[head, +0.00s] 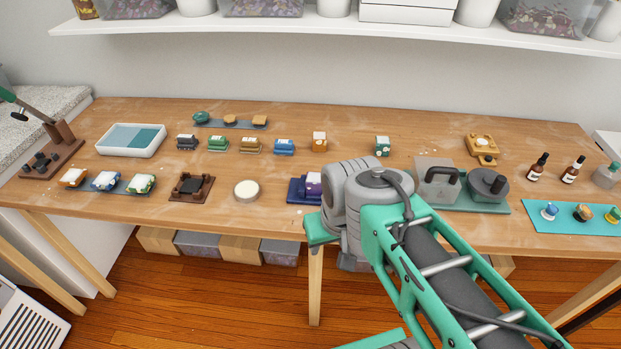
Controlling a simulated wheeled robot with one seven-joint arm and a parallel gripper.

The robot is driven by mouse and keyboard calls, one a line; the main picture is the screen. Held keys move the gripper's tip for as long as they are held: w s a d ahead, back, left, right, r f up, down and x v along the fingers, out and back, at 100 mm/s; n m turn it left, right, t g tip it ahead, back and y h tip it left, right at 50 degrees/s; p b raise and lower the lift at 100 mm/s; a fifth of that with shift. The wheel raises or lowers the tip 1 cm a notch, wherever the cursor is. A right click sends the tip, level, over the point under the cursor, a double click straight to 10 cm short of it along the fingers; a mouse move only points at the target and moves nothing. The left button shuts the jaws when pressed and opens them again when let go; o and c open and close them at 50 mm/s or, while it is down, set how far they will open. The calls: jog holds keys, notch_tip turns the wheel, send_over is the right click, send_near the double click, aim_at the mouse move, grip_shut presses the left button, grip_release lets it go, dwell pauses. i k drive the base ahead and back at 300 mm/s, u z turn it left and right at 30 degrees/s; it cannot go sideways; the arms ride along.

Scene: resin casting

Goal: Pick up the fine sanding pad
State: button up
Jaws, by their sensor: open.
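Several small labelled blocks that could be sanding pads stand on the wooden table, but their labels are too small to read, so I cannot tell which is the fine one. My gripper is not visible.
A shelf (330,27) hangs above the back. My arm covers the front middle-right.

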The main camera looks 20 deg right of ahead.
aim_at(283, 147)
jog(key=k, duration=1)
jog(key=z, duration=0.55)
jog(key=i, duration=1.7)
jog(key=u, duration=2.3)
